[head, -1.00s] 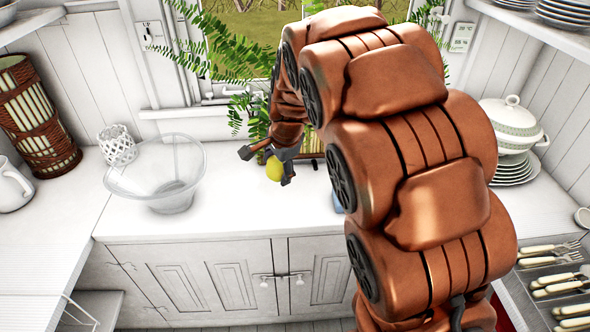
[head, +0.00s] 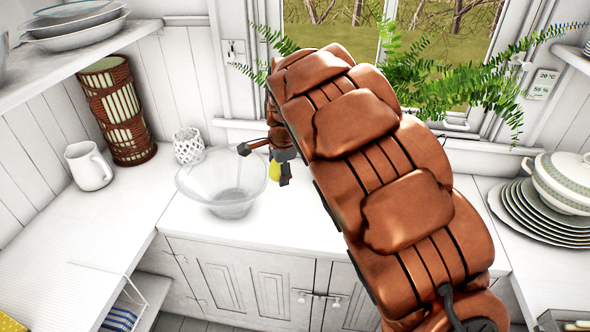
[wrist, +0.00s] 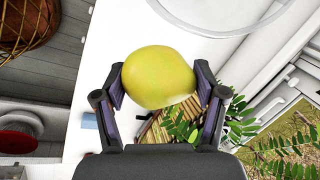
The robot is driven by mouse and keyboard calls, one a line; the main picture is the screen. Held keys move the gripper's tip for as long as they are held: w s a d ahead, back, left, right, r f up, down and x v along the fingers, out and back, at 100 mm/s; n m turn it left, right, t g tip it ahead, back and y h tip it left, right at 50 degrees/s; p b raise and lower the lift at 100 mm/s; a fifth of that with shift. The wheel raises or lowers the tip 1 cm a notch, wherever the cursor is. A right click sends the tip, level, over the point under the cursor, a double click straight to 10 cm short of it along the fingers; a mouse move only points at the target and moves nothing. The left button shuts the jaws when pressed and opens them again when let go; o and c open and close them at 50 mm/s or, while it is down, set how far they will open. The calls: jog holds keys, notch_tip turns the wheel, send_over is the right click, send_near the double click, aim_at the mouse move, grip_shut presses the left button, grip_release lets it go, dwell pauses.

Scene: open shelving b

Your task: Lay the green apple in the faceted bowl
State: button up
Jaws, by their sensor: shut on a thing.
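The green apple (wrist: 157,77), yellow-green in colour, is held between the two fingers of my gripper (wrist: 160,88) in the wrist view. In the head view the apple (head: 275,170) shows partly, beside my gripper (head: 264,165), at the right of the faceted bowl. The faceted bowl (head: 230,205) is clear glass and stands on the white counter; it looks empty. Its rim (wrist: 225,30) shows at the top of the wrist view, apart from the apple. My arm hides part of the counter to the right.
A white lattice cup (head: 188,146) stands just behind the bowl. A white mug (head: 88,166) and a brown wicker cylinder (head: 118,112) stand at the left. Stacked plates and a lidded tureen (head: 565,182) are at the right. Counter (head: 190,232) in front of the bowl is clear.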

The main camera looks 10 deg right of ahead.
jog(key=w+a+r+p, duration=0.1)
jog(key=w+a+p, duration=0.2)
jog(key=w+a, duration=0.3)
jog(key=w+a+r+p, duration=0.1)
jog(key=w+a+p, duration=0.3)
jog(key=a, duration=0.8)
jog(key=shift+w+a+r, duration=0.3)
jog(key=shift+w+a, duration=0.1)
jog(key=shift+w, duration=0.7)
jog(key=shift+f, duration=0.1)
notch_tip(320, 180, down, 12)
jog(key=b, duration=0.7)
jog(key=shift+f, duration=0.25)
dwell(1.7)
jog(key=shift+f+b, duration=0.45)
jog(key=shift+f, duration=0.35)
dwell(1.0)
